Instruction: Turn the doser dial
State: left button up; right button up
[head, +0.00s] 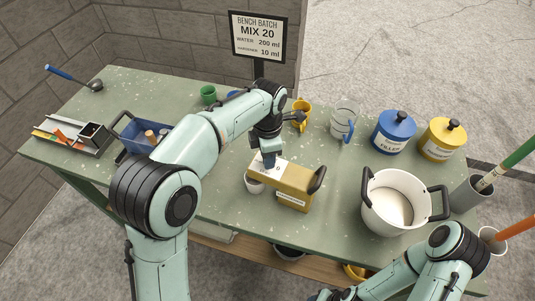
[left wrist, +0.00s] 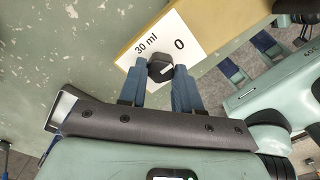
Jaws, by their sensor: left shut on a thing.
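The doser is a tan box (head: 296,186) with a white top face and a dark handle at its right end, standing mid-table. Its dial (left wrist: 160,68) is a small black knob on a white label marked "30 ml" and "0" in the left wrist view. My left gripper (head: 269,162) reaches down onto the doser's top. Its blue fingers (left wrist: 171,78) are shut on the dial, one on each side. My right gripper (left wrist: 249,57) shows at the right of the left wrist view, fingers apart, away from the doser. In the head view it is mostly cut off at the bottom.
A pale cup (head: 255,186) stands at the doser's left end. A white pot (head: 368,210) is to the right, with blue (head: 393,135) and yellow (head: 441,142) tins behind. The sign (head: 257,40) reads MIX 20, hardener 10 ml.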

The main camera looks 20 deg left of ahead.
pick_arm(q)
jog(key=o, duration=1.1)
jog(key=shift+c, duration=0.2)
jog(key=shift+r, duration=0.1)
notch_tip(320, 180, up, 13)
jog(key=p, duration=0.2)
pick_arm(e)
jog(key=w+r, duration=0.3)
jog(key=shift+w+r, duration=0.15)
